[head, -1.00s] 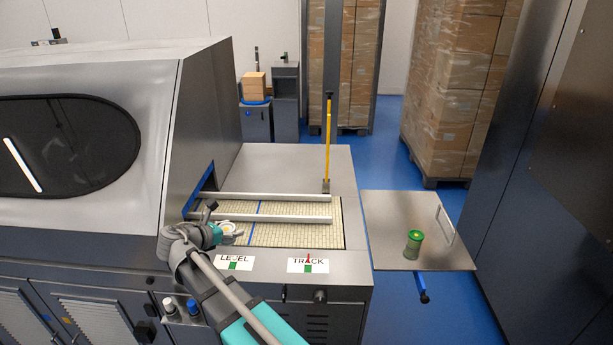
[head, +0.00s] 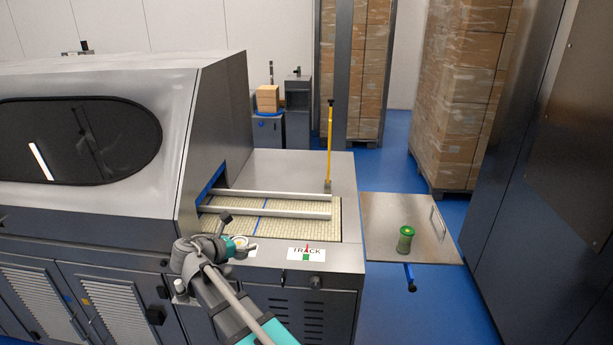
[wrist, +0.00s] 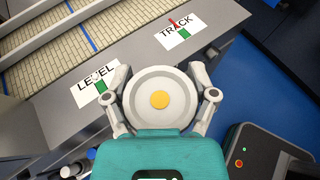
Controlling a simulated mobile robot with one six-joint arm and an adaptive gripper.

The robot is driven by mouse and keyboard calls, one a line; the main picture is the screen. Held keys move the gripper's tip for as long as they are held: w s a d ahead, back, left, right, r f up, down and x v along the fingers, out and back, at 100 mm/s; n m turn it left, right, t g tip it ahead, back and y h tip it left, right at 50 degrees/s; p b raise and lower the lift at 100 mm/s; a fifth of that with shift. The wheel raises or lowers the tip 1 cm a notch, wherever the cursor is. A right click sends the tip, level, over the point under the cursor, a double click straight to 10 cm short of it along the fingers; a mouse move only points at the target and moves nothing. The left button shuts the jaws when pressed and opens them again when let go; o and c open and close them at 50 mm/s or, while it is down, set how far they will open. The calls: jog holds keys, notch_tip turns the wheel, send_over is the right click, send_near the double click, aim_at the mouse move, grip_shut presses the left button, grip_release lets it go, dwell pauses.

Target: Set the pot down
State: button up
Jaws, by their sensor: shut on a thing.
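The pot (wrist: 160,84), a round white vessel with a yellow disc in its middle, is between the two fingers of my gripper (wrist: 160,72) in the wrist view. My gripper is shut on it. It is seen from above and its underside is hidden. In the head view my gripper (head: 238,246) is at the machine's front edge, in front of the LEVEL label, with only a small pale part of the pot (head: 241,241) showing. The pot appears raised and apart from the surface, though its height is hard to tell.
The beige belt (head: 300,228) runs between metal rails (head: 270,211) out of the machine. A side table (head: 380,212) at the right holds a green canister (head: 405,239). A yellow post (head: 330,145) stands at the rail's end. LEVEL (wrist: 97,85) and TRACK (wrist: 178,32) labels mark the front ledge.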

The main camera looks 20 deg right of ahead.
jog(key=shift+d, duration=0.45)
